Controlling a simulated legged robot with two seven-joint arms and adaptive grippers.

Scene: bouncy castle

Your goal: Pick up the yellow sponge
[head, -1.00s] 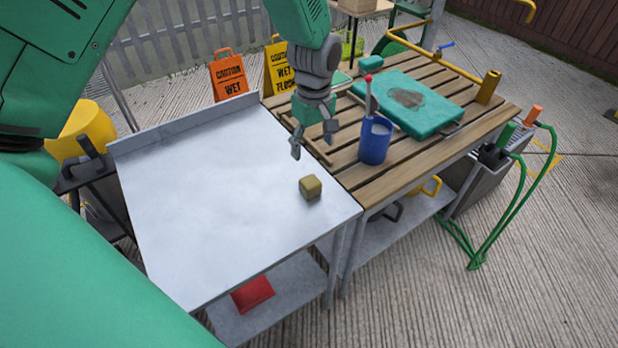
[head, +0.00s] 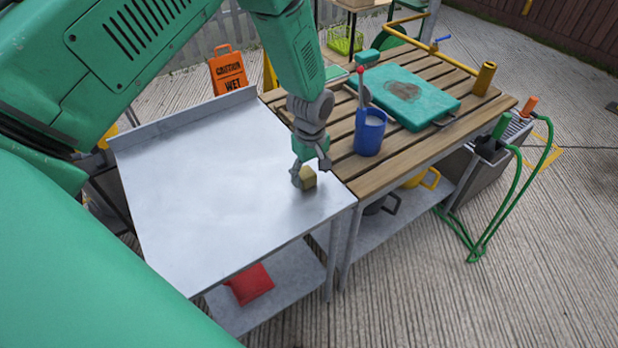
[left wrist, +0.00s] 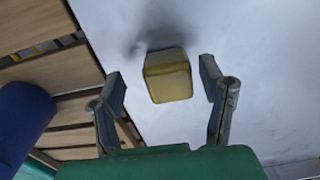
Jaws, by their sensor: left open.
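The yellow sponge (head: 307,179) is a small block on the metal table (head: 205,190), near its right edge. My left gripper (head: 311,175) is at the sponge, reaching down from above. In the left wrist view the sponge (left wrist: 168,76) lies between the two spread fingers of the left gripper (left wrist: 164,85), with a gap on each side. The gripper is open and holds nothing. In the head view a finger hides part of the sponge. My right gripper is not in view.
A slatted wooden table (head: 420,150) adjoins the metal one on the right. The metal table is otherwise clear.

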